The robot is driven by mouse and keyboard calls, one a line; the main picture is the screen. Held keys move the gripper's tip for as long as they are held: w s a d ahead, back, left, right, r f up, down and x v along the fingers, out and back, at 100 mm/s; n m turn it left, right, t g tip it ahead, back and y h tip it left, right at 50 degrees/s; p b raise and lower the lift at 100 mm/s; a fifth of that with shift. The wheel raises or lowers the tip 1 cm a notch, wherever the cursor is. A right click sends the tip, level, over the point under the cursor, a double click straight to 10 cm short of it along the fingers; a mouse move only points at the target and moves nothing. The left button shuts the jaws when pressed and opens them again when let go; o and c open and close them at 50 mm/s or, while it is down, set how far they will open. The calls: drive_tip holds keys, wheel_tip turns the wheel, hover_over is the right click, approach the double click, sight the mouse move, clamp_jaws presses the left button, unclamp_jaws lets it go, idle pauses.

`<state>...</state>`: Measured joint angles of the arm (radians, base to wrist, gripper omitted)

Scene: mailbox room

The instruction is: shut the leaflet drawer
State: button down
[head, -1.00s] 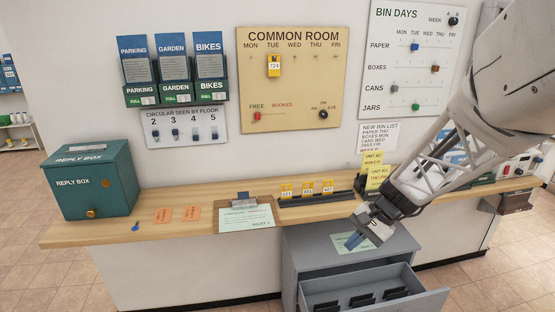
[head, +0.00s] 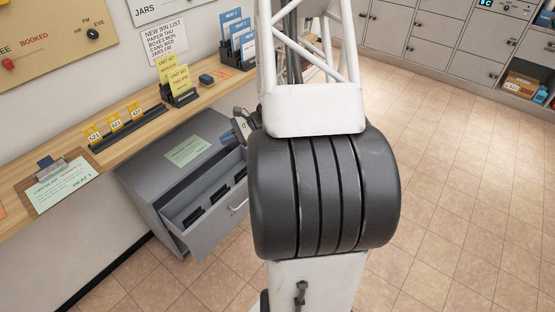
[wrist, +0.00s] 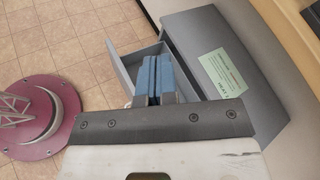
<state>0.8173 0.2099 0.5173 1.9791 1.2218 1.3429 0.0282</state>
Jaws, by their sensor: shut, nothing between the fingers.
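The leaflet drawer (head: 212,228) is pulled out of the grey cabinet (head: 148,160). Its silver handle (head: 240,205) is on the front panel, and dark dividers show inside. My gripper (head: 229,137) is shut and empty, with blue fingers, at the right end of the cabinet top and behind the drawer front in the head view. In the wrist view my gripper (wrist: 156,72) overlaps the open drawer (wrist: 122,72) beside the cabinet top (wrist: 198,28). I cannot tell its height or whether it touches anything. My arm hides the area right of the handle.
A green sheet (head: 188,151) lies on the cabinet top. The wooden counter (head: 72,160) behind holds a clipboard (head: 58,184), a rack of yellow cards (head: 130,128) and leaflet holders (head: 180,92). Tiled floor (head: 450,200) is clear on the right.

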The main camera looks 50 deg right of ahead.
drive_tip(key=s+d+f+m+t+h, duration=0.3)
drive_tip(key=s+d+f+m+h, duration=0.1)
drive_tip(key=d+f, duration=0.4)
drive_tip(key=s+d+f+m+t+h, duration=0.3)
drive_tip(key=s+d+f+m, duration=0.3)
drive_tip(key=d+f, duration=0.3)
drive_tip(key=s+d+f+m+t+h, duration=0.4)
drive_tip(key=d+f, duration=0.5)
drive_tip(key=f, duration=0.4)
drive_tip(key=shift+s+m+h, duration=0.3)
drive_tip(key=shift+s+m, duration=0.6)
drive_tip(key=shift+s, duration=0.1)
drive_tip(key=shift+w+d, duration=0.1)
drive_tip(key=w, duration=1.4)
drive_tip(key=w, duration=1.8)
drive_tip(key=shift+s, duration=0.1)
